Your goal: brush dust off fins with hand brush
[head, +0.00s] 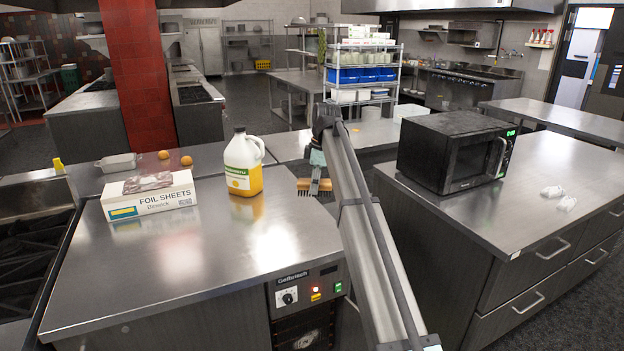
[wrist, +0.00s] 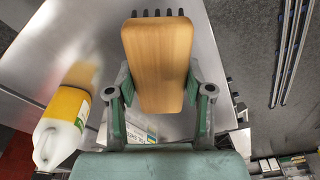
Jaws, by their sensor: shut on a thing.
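My gripper (head: 317,160) hangs at the end of my arm, right of the yellow bottle and over the right side of the steel counter. It is shut on the hand brush (head: 304,185). In the wrist view, the brush's tan wooden block (wrist: 158,65) sits between the gripper's fingers (wrist: 160,100), with several dark strips showing at its top end. The brush appears held in the air, apart from the counter. A cabinet front (head: 304,296) with a knob and lit buttons is below. Dark slots show low on it; I cannot tell whether these are the fins.
A yellow-filled bottle (head: 243,163) stands left of my gripper. A foil sheets box (head: 150,194) lies farther left. A black microwave (head: 455,150) stands on the right counter (head: 530,205). The left counter's front (head: 185,265) is clear.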

